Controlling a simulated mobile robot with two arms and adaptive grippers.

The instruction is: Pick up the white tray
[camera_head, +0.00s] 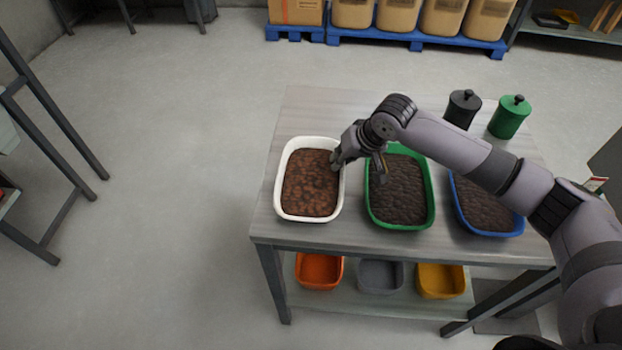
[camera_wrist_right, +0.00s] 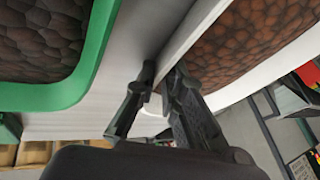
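The white tray (camera_head: 279,190) stands on the left part of the table, filled with reddish-brown lumpy material. My right gripper (camera_head: 358,166) is at the tray's right side, pointing down with its fingers apart. One finger is over the inside of the tray near the right rim, and the other is outside it, toward the green tray. In the right wrist view the white tray's rim (camera_wrist_right: 190,35) runs between the two fingers (camera_wrist_right: 163,80). I cannot tell whether either finger touches the rim. My left gripper is not in view.
The green tray (camera_head: 429,205) stands close to the right, with the blue tray (camera_head: 492,234) beyond it. Black (camera_head: 462,109) and green (camera_head: 509,118) lidded canisters stand at the back. Orange, grey and yellow bins sit on the lower shelf. The table (camera_head: 310,105) is bare behind the white tray.

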